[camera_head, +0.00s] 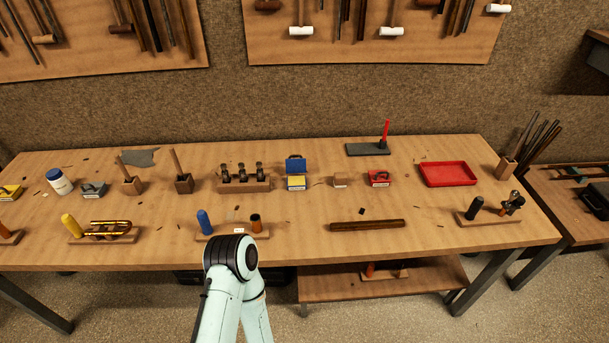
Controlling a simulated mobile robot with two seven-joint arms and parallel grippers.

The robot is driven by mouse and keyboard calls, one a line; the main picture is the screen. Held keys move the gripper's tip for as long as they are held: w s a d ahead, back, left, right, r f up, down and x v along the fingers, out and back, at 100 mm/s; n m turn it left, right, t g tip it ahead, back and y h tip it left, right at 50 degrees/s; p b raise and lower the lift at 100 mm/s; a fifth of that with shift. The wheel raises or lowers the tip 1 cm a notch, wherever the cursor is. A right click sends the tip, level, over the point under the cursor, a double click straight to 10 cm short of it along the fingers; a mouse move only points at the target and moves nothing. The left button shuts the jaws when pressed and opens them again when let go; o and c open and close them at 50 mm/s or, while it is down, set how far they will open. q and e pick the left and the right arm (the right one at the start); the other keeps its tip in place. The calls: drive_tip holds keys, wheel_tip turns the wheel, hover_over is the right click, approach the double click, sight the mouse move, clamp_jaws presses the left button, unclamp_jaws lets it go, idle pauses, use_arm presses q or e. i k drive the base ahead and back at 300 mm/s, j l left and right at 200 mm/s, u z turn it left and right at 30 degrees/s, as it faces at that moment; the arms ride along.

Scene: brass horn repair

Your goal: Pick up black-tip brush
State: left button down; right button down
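I cannot make out for certain which thing is the black-tip brush. Two thin brown sticks stand tilted in small blocks at the back left of the workbench (310,150): one in a brown block (133,187), one in a darker block (184,184). Their lower ends are hidden, so no black tip shows. Several dark, thin rods (541,140) stand in a wooden holder (507,168) at the far right. One of my pale arms comes up from the bottom, with its black joint over the bench's front edge. Neither gripper shows.
A red tray (447,174) lies at the back right. A wooden rack (244,185) holds several dark pieces. A brass part (107,229) and a blue handle (204,222) on wooden stands are near the front. A brown bar (367,224) lies front right.

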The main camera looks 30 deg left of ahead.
sight(177, 165)
drive_tip(key=j+u, duration=0.15)
drive_tip(key=u, duration=1.35)
drive_tip(key=i+j, duration=0.1)
drive_tip(key=j, duration=0.3)
drive_tip(key=i+j, duration=0.1)
drive_tip(key=j, duration=0.35)
